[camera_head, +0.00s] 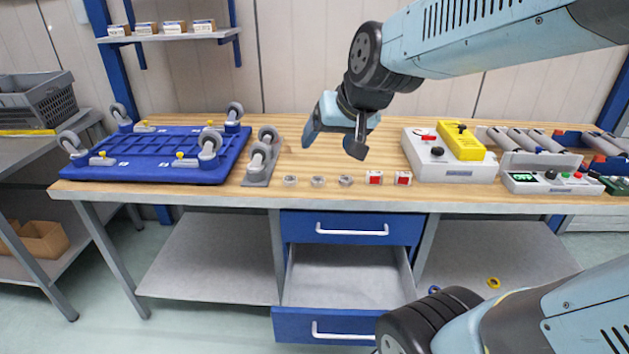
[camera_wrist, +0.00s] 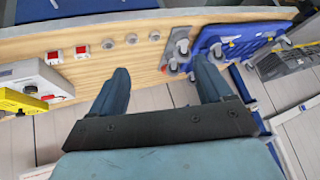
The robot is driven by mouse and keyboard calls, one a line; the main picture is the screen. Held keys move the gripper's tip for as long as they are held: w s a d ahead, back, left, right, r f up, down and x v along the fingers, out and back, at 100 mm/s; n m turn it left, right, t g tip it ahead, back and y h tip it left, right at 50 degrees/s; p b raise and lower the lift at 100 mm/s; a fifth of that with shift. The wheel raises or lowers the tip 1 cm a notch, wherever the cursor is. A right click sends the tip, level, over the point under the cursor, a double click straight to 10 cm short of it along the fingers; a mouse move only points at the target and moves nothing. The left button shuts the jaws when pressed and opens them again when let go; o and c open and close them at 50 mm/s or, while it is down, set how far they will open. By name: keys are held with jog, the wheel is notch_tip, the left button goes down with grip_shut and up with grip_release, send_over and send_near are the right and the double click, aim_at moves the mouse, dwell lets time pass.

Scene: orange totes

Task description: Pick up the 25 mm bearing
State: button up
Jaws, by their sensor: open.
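Three small grey metal rings that look like bearings stand in a row near the front edge of the wooden bench: a left ring (camera_head: 290,181), a middle ring (camera_head: 318,181) and a right ring (camera_head: 345,181). I cannot tell which is the 25 mm one. In the wrist view the same left ring (camera_wrist: 155,35), middle ring (camera_wrist: 131,39) and right ring (camera_wrist: 106,43) lie beyond my fingertips. My gripper (camera_head: 332,143) is open and empty, above the bench and apart from the rings. Its two spread fingers also show in the wrist view (camera_wrist: 161,72).
Two red-and-white boxes (camera_head: 389,178) stand right of the rings. A grey caster bracket (camera_head: 261,160) and a blue caster platform (camera_head: 150,158) are to the left. A white control box (camera_head: 445,165) stands at right. A drawer (camera_head: 350,275) below is open.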

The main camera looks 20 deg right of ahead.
jog(key=w+a+f+m+t, duration=0.1)
jog(key=w+a+f, duration=0.15)
jog(key=w, duration=0.35)
jog(key=w+a+f+m+t+h, duration=0.1)
jog(key=w+a+f+m, duration=0.1)
jog(key=w+f, duration=0.3)
jog(key=w+a+f+m+t, duration=0.1)
jog(key=w+a+f, duration=0.2)
jog(key=w, duration=0.3)
jog(key=m+t+h, duration=0.2)
jog(key=m+h, duration=0.2)
jog(key=h, duration=0.7)
send_near(315, 182)
jog(key=x, duration=0.9)
jog(key=shift+w+d+f, duration=0.1)
jog(key=shift+w+d, duration=0.1)
jog(key=shift+w, duration=0.1)
jog(key=shift+c, duration=0.3)
jog(key=c, duration=1.1)
jog(key=shift+h, duration=0.3)
